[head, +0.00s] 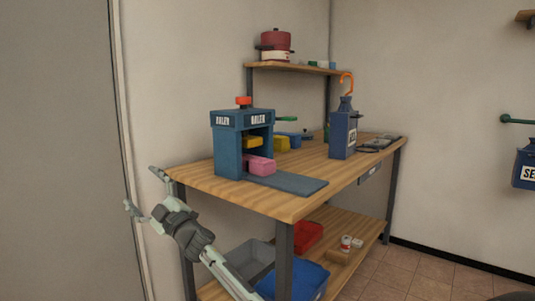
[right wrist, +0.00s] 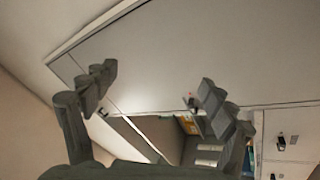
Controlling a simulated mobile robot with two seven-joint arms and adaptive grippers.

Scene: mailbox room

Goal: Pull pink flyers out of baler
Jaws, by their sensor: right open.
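The baler (head: 228,150) is a blue box with "BALER" labels, standing on the wooden workbench. A pink stack of flyers (head: 259,166) lies low in its open front, with a yellow block (head: 252,142) above it. A red knob (head: 243,100) tops the baler and a green-tipped handle (head: 286,119) sticks out at its right. My right gripper (head: 146,190) is open and empty, left of the bench's near left corner and apart from the baler. In the right wrist view its spread fingers (right wrist: 157,80) have nothing between them. My left gripper is not in view.
A flat blue-grey plate (head: 290,184) extends in front of the baler. A blue container with an orange hook (head: 343,134) stands to its right. The bench (head: 230,188) has a lower shelf holding bins (head: 306,237). A grey door (head: 55,150) is at left.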

